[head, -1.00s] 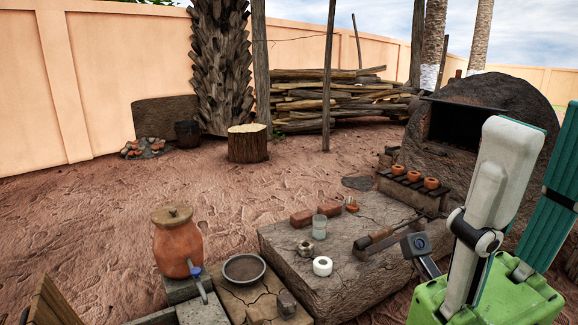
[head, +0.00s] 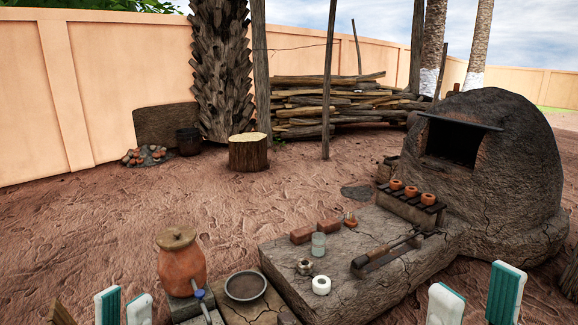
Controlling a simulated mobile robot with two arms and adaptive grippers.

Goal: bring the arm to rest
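My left gripper (head: 124,304) shows at the bottom left edge as two white and teal fingertips. They stand upright with a narrow gap between them and nothing in it. My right gripper (head: 475,292) shows at the bottom right as two white and teal fingertips, spread apart and empty. Both grippers are low in the head view, in front of the work area, and touch nothing that I can see. Their palms and the arms behind them are below the picture.
A stone slab (head: 375,282) bears a white roll (head: 321,285), a glass (head: 318,244), bricks (head: 302,235) and a long-handled tool (head: 385,253). A lidded clay pot (head: 181,265) and a bowl (head: 245,286) stand left of it. The kiln (head: 510,170) is at right.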

